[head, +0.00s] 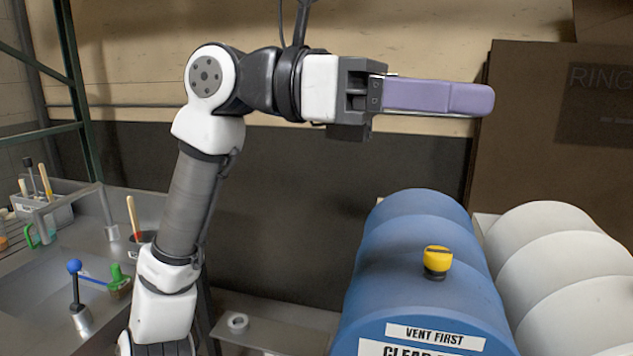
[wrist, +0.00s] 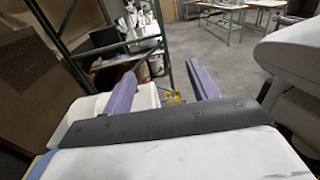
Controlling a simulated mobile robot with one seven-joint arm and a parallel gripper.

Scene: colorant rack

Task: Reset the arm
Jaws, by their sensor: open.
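My arm is raised in the head view, bent at the elbow, with my gripper (head: 483,99) pointing right in the air above the drums. From the side its purple fingers overlap in the head view. In the wrist view my gripper (wrist: 168,86) shows its two purple fingers wide apart, with nothing between them. The gripper is clear of the blue drum (head: 417,285) below it and touches nothing that I can see.
A yellow cap (head: 437,262) sits on the blue drum. White drums (head: 560,260) stand to the right. A brown panel (head: 540,130) is behind the gripper. A metal sink (head: 60,270) with tools is at left. A green rack frame (head: 75,90) stands at the left back.

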